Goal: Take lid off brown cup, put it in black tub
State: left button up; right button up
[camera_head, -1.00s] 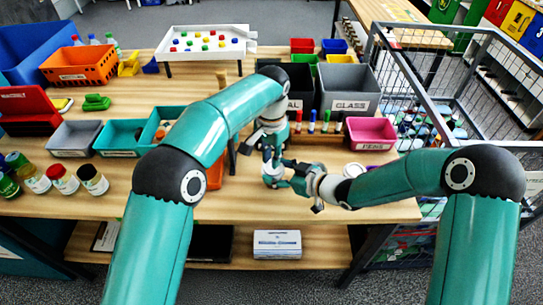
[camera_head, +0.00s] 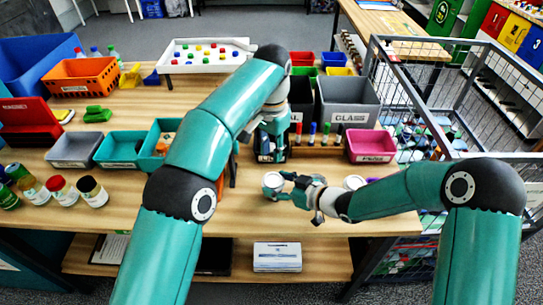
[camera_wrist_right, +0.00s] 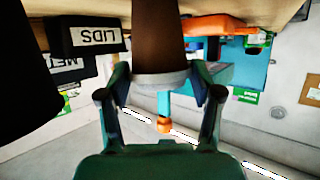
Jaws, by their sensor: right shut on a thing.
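The brown cup (camera_wrist_right: 160,35) fills the middle of the right wrist view, which shows the scene upside down. My right gripper (camera_wrist_right: 160,95) is shut on it, a finger on each side near its pale end band. In the head view my right gripper (camera_head: 287,187) holds the cup, whose top shows as a pale round (camera_head: 272,181). I cannot tell whether this is a lid or an open rim. The black tub labelled LIDS (camera_wrist_right: 85,35) stands beyond the cup. My left gripper (camera_head: 271,138) is over or close to this tub; its fingers and any lid are unclear.
A pink bin (camera_head: 371,146) and a grey GLASS bin (camera_head: 346,103) stand behind my right arm. Coloured markers stand in a rack (camera_head: 318,150). A teal bin (camera_head: 120,148) is to the left. Table in front of the cup is clear.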

jog(key=o, duration=1.8)
jog(key=shift+c, duration=0.2)
jog(key=shift+d, duration=0.1)
